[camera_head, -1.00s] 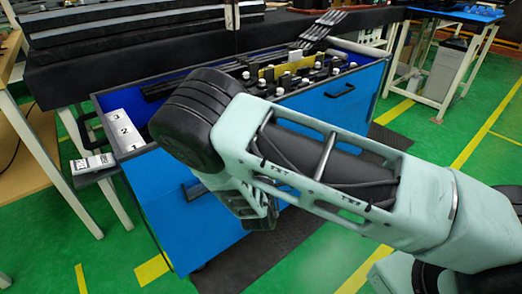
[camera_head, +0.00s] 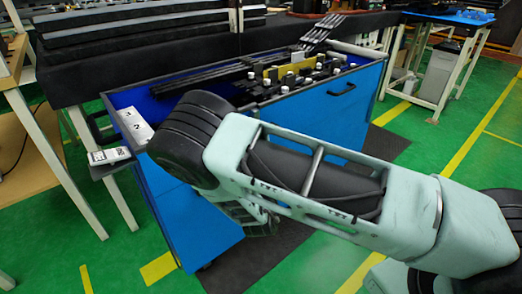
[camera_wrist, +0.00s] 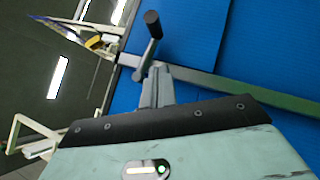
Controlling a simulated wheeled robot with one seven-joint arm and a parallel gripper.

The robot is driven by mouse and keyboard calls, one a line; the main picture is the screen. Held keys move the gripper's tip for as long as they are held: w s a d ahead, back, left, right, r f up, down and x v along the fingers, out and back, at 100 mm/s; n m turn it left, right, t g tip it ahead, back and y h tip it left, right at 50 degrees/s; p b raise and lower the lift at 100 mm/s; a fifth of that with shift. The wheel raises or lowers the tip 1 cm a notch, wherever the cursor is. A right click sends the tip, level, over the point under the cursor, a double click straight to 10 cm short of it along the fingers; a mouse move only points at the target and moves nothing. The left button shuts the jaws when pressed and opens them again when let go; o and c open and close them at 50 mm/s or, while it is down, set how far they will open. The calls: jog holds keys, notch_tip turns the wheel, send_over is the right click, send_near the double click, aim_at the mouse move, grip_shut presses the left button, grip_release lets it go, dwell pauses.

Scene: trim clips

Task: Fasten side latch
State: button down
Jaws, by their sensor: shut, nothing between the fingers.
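The side latch shows in the wrist view as a grey lever with a black knob (camera_wrist: 152,24), beside a grey metal bar (camera_wrist: 235,88) on the blue cart's panel (camera_wrist: 185,35). My gripper (camera_wrist: 157,86) is shut, with its fingertips close to the lever's lower end. I cannot tell whether they touch it. Nothing shows between the fingers. In the head view, my arm covers most of the blue cart's (camera_head: 330,112) near side and hides the latch. The lower part of my gripper (camera_head: 252,214) shows in front of that side.
The cart's top holds black bars and several small white-topped parts (camera_head: 284,90). A numbered white block (camera_head: 133,124) sits at its left end, with a small device (camera_head: 108,156) beside it. A dark bench (camera_head: 180,60) stands behind.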

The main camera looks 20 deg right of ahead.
jog(key=v, duration=0.9)
jog(key=shift+r, duration=0.1)
